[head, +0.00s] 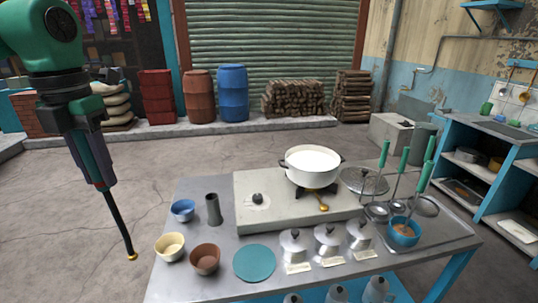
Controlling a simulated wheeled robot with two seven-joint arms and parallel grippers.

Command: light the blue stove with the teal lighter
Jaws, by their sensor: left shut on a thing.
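My left gripper (98,176) points down at the left, off the table's left edge. It is shut on the teal lighter (101,158), whose long black rod (118,217) hangs down at a slant to a gold tip. The tip is left of the bowls and well apart from the stove. The stove (262,215) is a pale grey slab on the table, with a dark knob at left and a burner with a brass fitting at right. A white pot (311,178) of white liquid stands on the burner. No flame shows. My right gripper is out of view.
The metal table (208,283) has blue legs. It bears small bowls (172,247), a dark cylinder (213,209), a teal disc (254,263), lidded metal jars (328,241), a lid and green-handled ladles (428,170). A blue shelf unit (462,152) stands at right. Open floor lies behind the table.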

